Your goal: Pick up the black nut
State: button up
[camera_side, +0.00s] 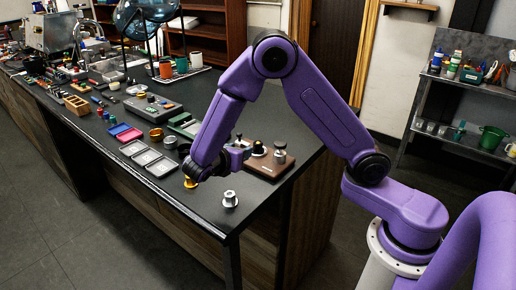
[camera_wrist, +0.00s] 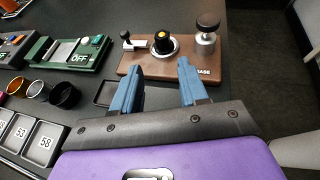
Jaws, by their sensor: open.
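A black, nut-like piece (camera_wrist: 163,42) with an orange-yellow centre sits on a silver ring on a brown board (camera_wrist: 132,67); I take it for the black nut. It also shows small in the side view (camera_side: 258,148). My gripper (camera_wrist: 159,68) has two blue fingers spread wide with nothing between them. In the wrist view the fingertips overlap the near edge of the board, below the black piece in the picture. In the side view my gripper (camera_side: 236,157) is low over the bench, left of the board, partly hidden by my wrist.
The board also carries a dark-knobbed silver post (camera_wrist: 207,38) and a small lever part (camera_wrist: 128,40).

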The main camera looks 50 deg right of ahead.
aim_at(257, 144)
jog(key=x, duration=0.9)
jog(key=shift+d+f, duration=0.15)
jog(key=shift+d, duration=0.1)
jog(key=shift+x, duration=2.5)
jog(key=shift+s+d, duration=0.1)
jog(key=shift+s, duration=0.05)
grip_shut()
